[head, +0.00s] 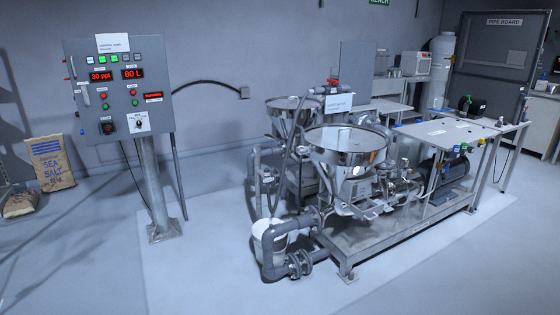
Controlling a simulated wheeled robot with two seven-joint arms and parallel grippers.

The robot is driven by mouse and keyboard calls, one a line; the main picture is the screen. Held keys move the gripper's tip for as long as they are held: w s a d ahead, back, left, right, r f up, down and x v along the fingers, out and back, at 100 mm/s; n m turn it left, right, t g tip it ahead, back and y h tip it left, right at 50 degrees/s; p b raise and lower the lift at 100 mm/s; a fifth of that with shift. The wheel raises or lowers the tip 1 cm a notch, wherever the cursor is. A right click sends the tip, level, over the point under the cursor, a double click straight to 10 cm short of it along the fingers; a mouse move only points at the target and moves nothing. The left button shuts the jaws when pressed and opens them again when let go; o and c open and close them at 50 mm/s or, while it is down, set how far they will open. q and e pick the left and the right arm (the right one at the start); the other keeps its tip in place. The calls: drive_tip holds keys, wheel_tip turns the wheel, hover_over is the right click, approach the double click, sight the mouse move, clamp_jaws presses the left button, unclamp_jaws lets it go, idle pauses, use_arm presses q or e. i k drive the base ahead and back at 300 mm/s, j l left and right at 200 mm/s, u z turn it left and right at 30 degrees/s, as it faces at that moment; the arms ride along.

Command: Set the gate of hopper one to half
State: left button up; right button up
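Two steel hoppers stand on a skid in the middle of the head view. The nearer hopper (346,140) has a wide shiny bowl above valves and pipework. The farther hopper (292,103) is behind it to the left, partly hidden by pipes. A white label card (338,103) stands between them, its text too small to read, so I cannot tell which is hopper one. Neither gate can be made out clearly among the fittings under the bowls. Neither of my grippers shows in this view.
A control panel (120,88) on a post reads 30 ppt and 80 L. A sea salt sack (50,163) leans at the left wall. The floor in front left is clear.

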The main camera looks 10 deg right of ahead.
sight(372, 211)
drive_tip(key=i+l+z, duration=0.15)
drive_tip(key=i+z, duration=0.25)
drive_tip(key=i+l+z, duration=0.1)
drive_tip(key=z, duration=0.3)
drive_tip(key=i+j+z, duration=0.1)
drive_tip(key=i+z, duration=0.3)
drive_tip(key=i+j+z, duration=0.15)
drive_tip(key=i+z, duration=0.25)
drive_tip(key=k, duration=0.05)
